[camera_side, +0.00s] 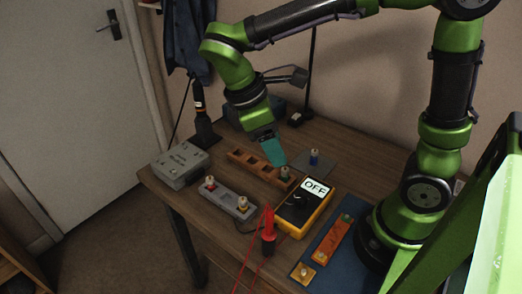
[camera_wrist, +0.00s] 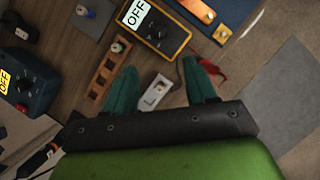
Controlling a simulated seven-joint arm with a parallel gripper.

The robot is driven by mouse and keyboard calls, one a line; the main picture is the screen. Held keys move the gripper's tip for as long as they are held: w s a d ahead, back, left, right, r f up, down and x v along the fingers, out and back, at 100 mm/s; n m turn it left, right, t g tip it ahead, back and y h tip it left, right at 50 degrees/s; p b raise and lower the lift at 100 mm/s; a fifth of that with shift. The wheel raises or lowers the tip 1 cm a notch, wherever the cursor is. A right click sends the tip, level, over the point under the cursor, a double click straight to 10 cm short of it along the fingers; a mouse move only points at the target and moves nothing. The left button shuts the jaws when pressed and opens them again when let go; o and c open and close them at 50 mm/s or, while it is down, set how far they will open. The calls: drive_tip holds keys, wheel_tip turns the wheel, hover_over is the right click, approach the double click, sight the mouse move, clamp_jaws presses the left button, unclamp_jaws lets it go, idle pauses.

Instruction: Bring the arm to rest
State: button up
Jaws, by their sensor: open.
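My gripper (camera_side: 274,152) hangs above the table (camera_side: 345,160), near the wooden slotted rack (camera_side: 250,163). In the wrist view my gripper (camera_wrist: 160,80) shows two teal fingers spread wide apart with nothing held between them. The wooden rack (camera_wrist: 103,75) lies beside the left finger there, with a green-topped knob (camera_wrist: 118,46) at its far end. A grey block (camera_wrist: 155,92) with knobs shows between the fingers. In the side view the grey block (camera_side: 228,199) carries two pale-topped knobs.
A yellow-edged meter (camera_side: 303,207) reading OFF stands near the table's front. A red probe (camera_side: 269,232) with red wires is beside it. A grey box (camera_side: 180,164) sits at the left edge, a blue-knobbed plate (camera_side: 313,160) behind, a blue mat (camera_side: 325,262) at front right.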

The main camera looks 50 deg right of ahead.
drive_tip(key=s+d+r+m+t+y, duration=0.2)
drive_tip(key=d+r+m+t+y, duration=0.2)
drive_tip(key=d+m+t, duration=0.3)
drive_tip(key=m+t+y, duration=0.1)
drive_tip(key=m+t, duration=0.2)
drive_tip(key=m, duration=0.3)
drive_tip(key=shift+s, duration=0.4)
